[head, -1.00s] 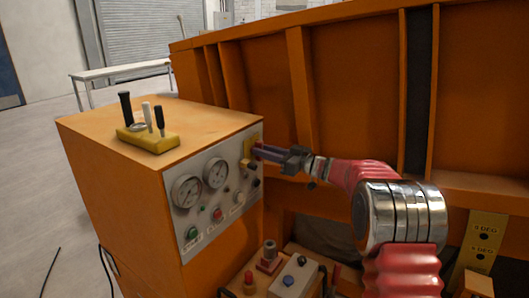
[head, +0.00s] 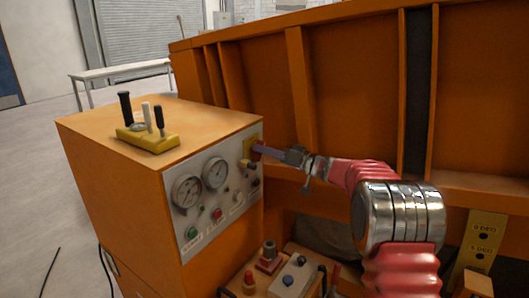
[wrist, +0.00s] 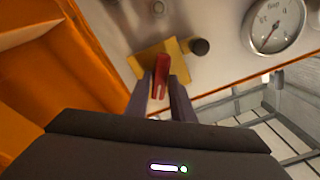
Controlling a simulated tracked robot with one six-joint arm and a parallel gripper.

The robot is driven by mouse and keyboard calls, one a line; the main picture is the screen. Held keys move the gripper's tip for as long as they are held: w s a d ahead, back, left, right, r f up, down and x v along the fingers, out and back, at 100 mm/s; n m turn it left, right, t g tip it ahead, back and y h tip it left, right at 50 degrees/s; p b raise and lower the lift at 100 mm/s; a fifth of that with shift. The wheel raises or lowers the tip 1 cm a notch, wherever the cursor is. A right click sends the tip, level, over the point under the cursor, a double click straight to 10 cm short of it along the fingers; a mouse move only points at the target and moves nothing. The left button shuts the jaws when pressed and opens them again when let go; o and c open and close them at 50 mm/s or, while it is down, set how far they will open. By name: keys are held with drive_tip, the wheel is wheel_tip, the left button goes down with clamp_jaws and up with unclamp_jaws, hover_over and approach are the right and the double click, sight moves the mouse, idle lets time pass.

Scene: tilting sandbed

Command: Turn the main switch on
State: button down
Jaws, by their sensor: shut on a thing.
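The main switch is a red handle (wrist: 161,70) on a yellow plate (wrist: 184,49) at the panel's upper right corner. The plate also shows in the head view (head: 248,143). My gripper (head: 260,149) reaches the switch from the right. In the wrist view, the dark fingers of my gripper (wrist: 159,88) stand on both sides of the red handle and are shut on it. In the head view the handle is mostly hidden by the fingers. The switch's on or off marking cannot be read.
The orange control cabinet (head: 150,215) carries gauges (head: 187,191), several buttons and a yellow lever block (head: 148,139) on top. The orange sandbed wall (head: 355,90) stands close behind my arm. A box with buttons (head: 292,279) sits below the panel.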

drive_tip(key=m, duration=1.1)
drive_tip(key=shift+w+d+f+m, duration=0.3)
drive_tip(key=shift+d+f, duration=0.05)
drive_tip(key=shift+f, duration=0.1)
drive_tip(key=c, duration=1.9)
unclamp_jaws()
drive_tip(key=shift+o, duration=1.3)
drive_tip(key=shift+a, duration=0.1)
drive_tip(key=shift+s, duration=0.1)
drive_tip(key=v, duration=1.3)
drive_tip(key=shift+s+d, duration=0.25)
drive_tip(key=shift+d, duration=0.05)
